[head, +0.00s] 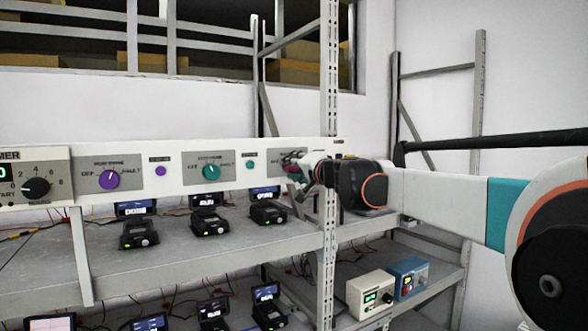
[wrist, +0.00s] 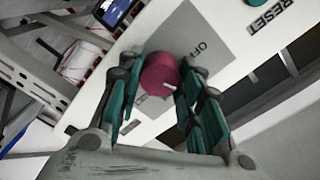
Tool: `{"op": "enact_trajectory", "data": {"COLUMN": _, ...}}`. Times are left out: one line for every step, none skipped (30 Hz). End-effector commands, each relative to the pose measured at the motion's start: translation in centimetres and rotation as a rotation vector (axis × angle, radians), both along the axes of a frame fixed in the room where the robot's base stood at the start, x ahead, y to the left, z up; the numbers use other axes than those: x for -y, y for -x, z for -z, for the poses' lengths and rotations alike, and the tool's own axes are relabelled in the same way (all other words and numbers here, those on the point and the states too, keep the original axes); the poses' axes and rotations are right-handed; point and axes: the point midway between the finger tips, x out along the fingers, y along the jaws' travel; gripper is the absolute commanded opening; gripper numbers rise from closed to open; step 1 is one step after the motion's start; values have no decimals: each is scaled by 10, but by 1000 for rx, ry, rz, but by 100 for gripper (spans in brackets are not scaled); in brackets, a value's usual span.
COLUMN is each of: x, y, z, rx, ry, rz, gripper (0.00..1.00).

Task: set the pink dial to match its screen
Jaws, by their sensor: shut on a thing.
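The pink dial (wrist: 160,72) sits on a grey plate (wrist: 190,35) of the white panel in the wrist view. A white mark on its face points toward the lower right of that picture. An OFF label is beside it; another label is partly covered by a finger. My gripper (wrist: 164,78) has its green fingers on both sides of the dial, shut on it. In the head view my gripper (head: 296,168) is at the panel's right end and mostly hides the dial. A lit screen (wrist: 112,10) shows at the wrist view's top; its reading is not legible.
Left along the panel (head: 180,190) are a teal dial (head: 211,172), a purple dial (head: 109,179) and a black timer knob (head: 36,188). Small black devices with screens (head: 267,212) stand on the shelf below. A rack post (head: 330,110) rises close beside my gripper. Loose wires lie behind.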

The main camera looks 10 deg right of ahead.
Motion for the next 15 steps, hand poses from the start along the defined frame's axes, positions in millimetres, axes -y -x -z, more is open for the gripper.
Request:
{"op": "enact_trajectory", "data": {"x": 1, "y": 0, "z": 0, "rx": -13, "ry": -40, "rz": 1, "gripper": 9}}
{"op": "enact_trajectory", "data": {"x": 1, "y": 0, "z": 0, "rx": -22, "ry": -68, "rz": 1, "gripper": 9}}
{"op": "enact_trajectory", "data": {"x": 1, "y": 0, "z": 0, "rx": -34, "ry": -103, "rz": 2, "gripper": 9}}
{"op": "enact_trajectory", "data": {"x": 1, "y": 0, "z": 0, "rx": -43, "ry": -129, "rz": 1, "gripper": 9}}
{"op": "enact_trajectory", "data": {"x": 1, "y": 0, "z": 0, "rx": -51, "ry": -156, "rz": 1, "gripper": 9}}
{"op": "enact_trajectory", "data": {"x": 1, "y": 0, "z": 1, "rx": -63, "ry": -192, "rz": 0, "gripper": 9}}
{"op": "enact_trajectory", "data": {"x": 1, "y": 0, "z": 1, "rx": -72, "ry": -219, "rz": 1, "gripper": 9}}
{"op": "enact_trajectory", "data": {"x": 1, "y": 0, "z": 1, "rx": -80, "ry": -245, "rz": 1, "gripper": 9}}
{"op": "enact_trajectory", "data": {"x": 1, "y": 0, "z": 1, "rx": -92, "ry": -281, "rz": 0, "gripper": 9}}
{"op": "enact_trajectory", "data": {"x": 1, "y": 0, "z": 1, "rx": -100, "ry": -306, "rz": 0, "gripper": 9}}
{"op": "enact_trajectory", "data": {"x": 1, "y": 0, "z": 1, "rx": -109, "ry": -332, "rz": 1, "gripper": 9}}
{"op": "enact_trajectory", "data": {"x": 1, "y": 0, "z": 1, "rx": -119, "ry": -364, "rz": 1, "gripper": 9}}
{"op": "enact_trajectory", "data": {"x": 1, "y": 0, "z": 1, "rx": -127, "ry": -389, "rz": 1, "gripper": 9}}
{"op": "enact_trajectory", "data": {"x": 1, "y": 0, "z": 1, "rx": -134, "ry": -413, "rz": 1, "gripper": 9}}
{"op": "enact_trajectory", "data": {"x": 1, "y": 0, "z": 1, "rx": -144, "ry": -443, "rz": 1, "gripper": 9}}
